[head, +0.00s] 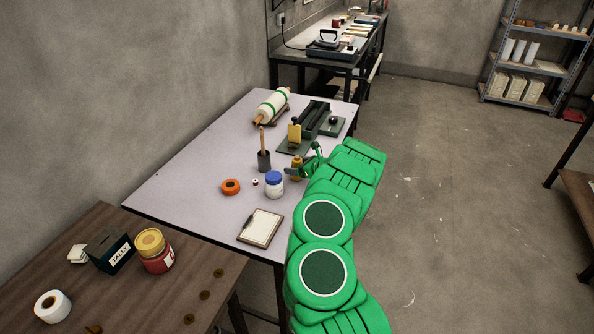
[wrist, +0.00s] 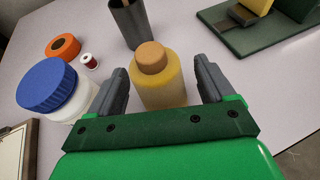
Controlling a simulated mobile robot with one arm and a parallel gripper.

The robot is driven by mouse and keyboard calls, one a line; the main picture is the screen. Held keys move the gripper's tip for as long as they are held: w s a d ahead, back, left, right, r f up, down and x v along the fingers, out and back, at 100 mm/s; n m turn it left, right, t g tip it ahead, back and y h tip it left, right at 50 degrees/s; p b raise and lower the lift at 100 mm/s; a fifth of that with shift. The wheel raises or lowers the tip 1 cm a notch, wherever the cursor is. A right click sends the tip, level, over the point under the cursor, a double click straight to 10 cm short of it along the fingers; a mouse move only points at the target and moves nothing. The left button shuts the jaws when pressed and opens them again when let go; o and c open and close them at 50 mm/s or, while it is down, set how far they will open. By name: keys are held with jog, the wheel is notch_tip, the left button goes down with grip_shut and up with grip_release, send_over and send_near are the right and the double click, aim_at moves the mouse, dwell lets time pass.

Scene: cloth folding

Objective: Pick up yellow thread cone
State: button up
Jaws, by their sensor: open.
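The yellow thread cone (head: 297,162) appears to be the yellow, rounded upright thing with a tan top on the pale table (head: 190,170). In the wrist view the cone (wrist: 158,88) stands between the two grey fingers of my gripper (head: 305,164). My gripper is open, with one finger on each side and a visible gap to the cone on both sides. The cone's lower part is hidden behind the green gripper body in the wrist view.
A blue-lidded white jar (head: 274,185) stands close to the left finger. A dark cup (head: 264,161), a small red-and-white spool (head: 255,182), an orange tape roll (head: 231,187) and a clipboard (head: 260,227) are nearby. A green-based device (head: 310,125) lies behind.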

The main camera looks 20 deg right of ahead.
jog(key=c, duration=1.1)
jog(key=shift+r, duration=0.1)
jog(key=shift+c, duration=0.2)
